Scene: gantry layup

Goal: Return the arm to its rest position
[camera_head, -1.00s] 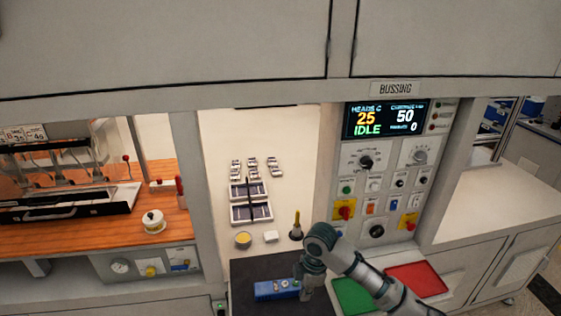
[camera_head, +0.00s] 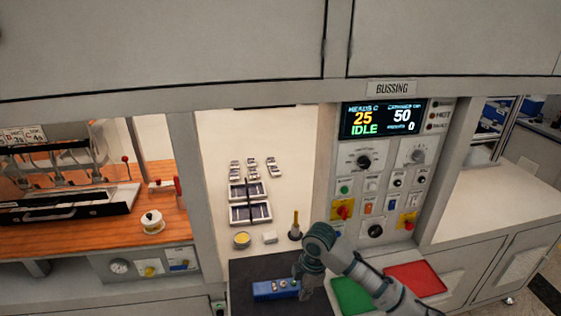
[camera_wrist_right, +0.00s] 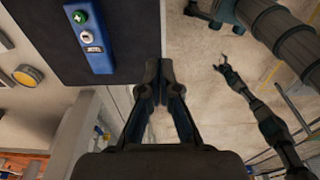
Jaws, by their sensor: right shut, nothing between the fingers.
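My right gripper (camera_head: 304,285) is low in the head view, just right of the blue control box (camera_head: 272,289), over the dark mat's right side. In the right wrist view, the right gripper (camera_wrist_right: 158,68) is shut and empty, fingertips together beside the mat's edge. The blue box with green and white buttons (camera_wrist_right: 91,38) lies apart from it to the left. My left gripper (camera_wrist_right: 231,62) shows small at the right of the wrist view, its fingers apart and nothing seen between them; it is not in the head view.
A green tray (camera_head: 352,296) and a red tray (camera_head: 415,279) lie right of the mat (camera_head: 240,268), partly behind my right forearm. A yellow-handled tool (camera_head: 295,225) stands behind the gripper. The control panel (camera_head: 352,190) rises behind the arm. Open floor (camera_wrist_right: 205,95) shows beside the mat.

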